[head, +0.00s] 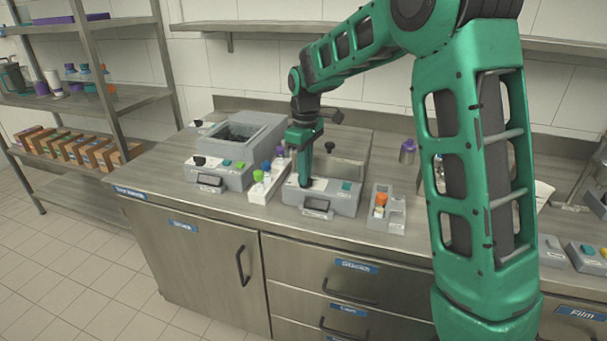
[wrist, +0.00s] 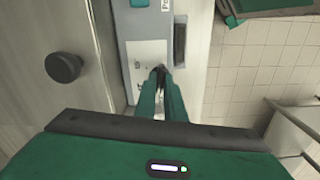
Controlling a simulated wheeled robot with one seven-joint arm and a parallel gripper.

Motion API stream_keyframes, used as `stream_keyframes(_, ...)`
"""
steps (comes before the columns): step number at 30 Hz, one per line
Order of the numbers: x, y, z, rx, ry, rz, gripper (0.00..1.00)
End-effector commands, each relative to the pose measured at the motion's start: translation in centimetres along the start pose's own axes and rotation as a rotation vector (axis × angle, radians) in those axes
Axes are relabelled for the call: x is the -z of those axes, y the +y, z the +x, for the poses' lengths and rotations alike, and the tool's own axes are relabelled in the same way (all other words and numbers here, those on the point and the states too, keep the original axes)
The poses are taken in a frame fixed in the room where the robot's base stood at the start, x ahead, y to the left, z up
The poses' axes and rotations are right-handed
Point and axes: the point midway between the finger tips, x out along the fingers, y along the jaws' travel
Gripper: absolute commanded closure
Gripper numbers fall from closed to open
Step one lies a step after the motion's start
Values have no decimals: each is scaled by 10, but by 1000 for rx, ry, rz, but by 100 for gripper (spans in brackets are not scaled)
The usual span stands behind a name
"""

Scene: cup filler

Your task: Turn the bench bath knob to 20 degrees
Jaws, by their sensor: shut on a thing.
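A grey control box (head: 322,200) with a teal button and a small display stands mid-bench, in front of a lidded metal unit (head: 345,150). My green gripper (head: 304,182) reaches down onto the left part of its top panel. In the wrist view my gripper fingers (wrist: 162,88) are together on a small dark knob (wrist: 160,71) on the light panel. The fingers hide most of the knob, so its angle and scale cannot be read. A black round handle (wrist: 63,67) on the metal lid shows left of the fingers.
An open basin (head: 240,135) stands to the left, its control box (head: 220,177) carrying another black knob (head: 199,161). A white rack (head: 263,188) of capped vials and a grey holder with an orange-capped bottle (head: 379,203) flank the middle box closely.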

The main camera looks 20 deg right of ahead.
Motion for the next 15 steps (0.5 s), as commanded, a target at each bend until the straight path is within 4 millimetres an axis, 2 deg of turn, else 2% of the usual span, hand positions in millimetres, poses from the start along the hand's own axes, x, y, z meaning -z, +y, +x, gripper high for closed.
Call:
stream_keyframes(6,3,2,-3,-8,9,-119,100)
stream_keyframes(15,2,3,-3,-9,8,-188,100)
